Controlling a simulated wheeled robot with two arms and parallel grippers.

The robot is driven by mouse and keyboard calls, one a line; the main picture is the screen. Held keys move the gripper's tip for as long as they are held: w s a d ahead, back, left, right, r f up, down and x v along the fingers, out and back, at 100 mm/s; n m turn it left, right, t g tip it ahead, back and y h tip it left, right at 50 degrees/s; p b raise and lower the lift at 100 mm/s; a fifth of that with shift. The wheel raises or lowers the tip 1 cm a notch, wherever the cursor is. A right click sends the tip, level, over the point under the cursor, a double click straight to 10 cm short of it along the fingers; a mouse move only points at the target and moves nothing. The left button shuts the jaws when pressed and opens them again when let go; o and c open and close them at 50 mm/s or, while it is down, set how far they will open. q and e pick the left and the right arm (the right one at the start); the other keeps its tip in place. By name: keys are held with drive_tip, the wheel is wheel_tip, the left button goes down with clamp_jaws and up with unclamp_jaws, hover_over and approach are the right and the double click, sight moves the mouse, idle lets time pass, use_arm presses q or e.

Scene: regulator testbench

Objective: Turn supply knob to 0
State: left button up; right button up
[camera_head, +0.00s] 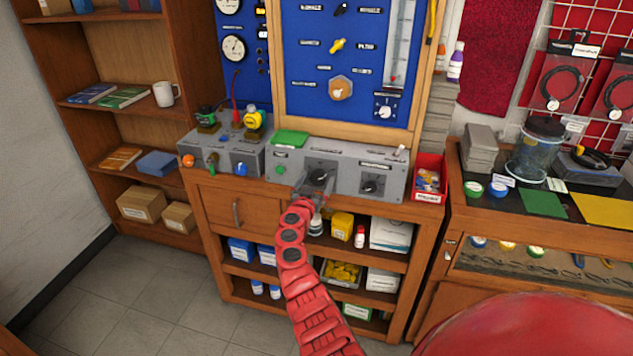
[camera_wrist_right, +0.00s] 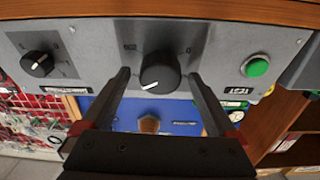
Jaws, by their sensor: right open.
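A black round knob (camera_head: 318,176) sits on the sloped grey control panel (camera_head: 338,165); its name label is too small to read. In the right wrist view the knob (camera_wrist_right: 160,72) has a white pointer mark toward its lower left, and a "0" marking shows at its upper right. My right gripper (camera_head: 313,190) is at the panel's front, and in the wrist view its open fingers (camera_wrist_right: 160,78) stand either side of the knob, with visible gaps on both sides. My left gripper is not in view.
A second black knob (camera_head: 370,186) and a green button (camera_head: 280,170) flank the middle knob. A green block (camera_head: 290,138) lies on the panel top. A red box (camera_head: 429,178) stands at the panel's right. Shelves with bottles and boxes are below.

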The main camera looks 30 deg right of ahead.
drive_tip(key=shift+c, duration=0.3)
drive_tip(key=c, duration=1.3)
